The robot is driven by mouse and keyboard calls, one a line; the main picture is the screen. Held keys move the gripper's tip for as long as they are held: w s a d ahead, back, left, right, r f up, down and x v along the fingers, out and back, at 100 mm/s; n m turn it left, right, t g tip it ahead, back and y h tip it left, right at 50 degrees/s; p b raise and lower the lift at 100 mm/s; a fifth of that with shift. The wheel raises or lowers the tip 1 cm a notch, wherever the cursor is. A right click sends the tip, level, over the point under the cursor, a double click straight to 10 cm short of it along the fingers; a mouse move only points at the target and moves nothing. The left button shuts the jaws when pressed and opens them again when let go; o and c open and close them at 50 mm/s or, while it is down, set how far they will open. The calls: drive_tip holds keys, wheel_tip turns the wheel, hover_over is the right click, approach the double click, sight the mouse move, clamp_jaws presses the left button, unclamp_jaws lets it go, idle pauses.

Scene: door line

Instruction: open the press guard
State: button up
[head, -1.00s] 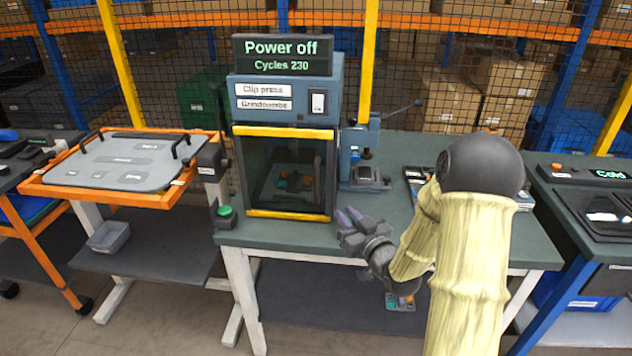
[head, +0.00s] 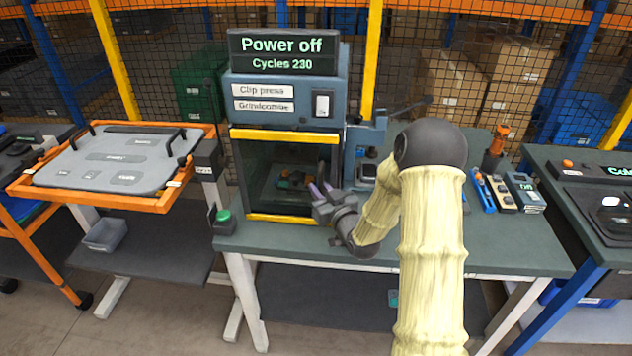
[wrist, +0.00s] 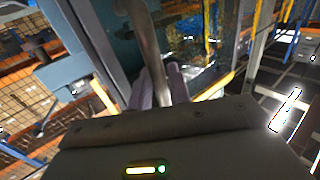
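The press guard (head: 284,177) is a dark see-through door with yellow bars along its top and bottom. It is closed on the front of the clip press (head: 285,97). Its upright grey bar handle, at the right side of the door, shows in the wrist view (wrist: 149,42). My gripper (head: 322,190) is at the guard's lower right. In the wrist view my two pale purple fingers (wrist: 162,86) stand on either side of the handle, apart. Whether they touch it is hard to see. The display above the press reads "Power off" (head: 281,45).
A green button (head: 223,215) is at the bench's front left corner. A blue hand press (head: 366,165) stands right of the guard, partly behind my arm. Tools (head: 508,190) lie on the bench's right. An orange-framed tray stand (head: 110,165) stands left.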

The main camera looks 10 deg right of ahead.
drive_tip(key=shift+w, duration=0.1)
clamp_jaws()
idle(0.3)
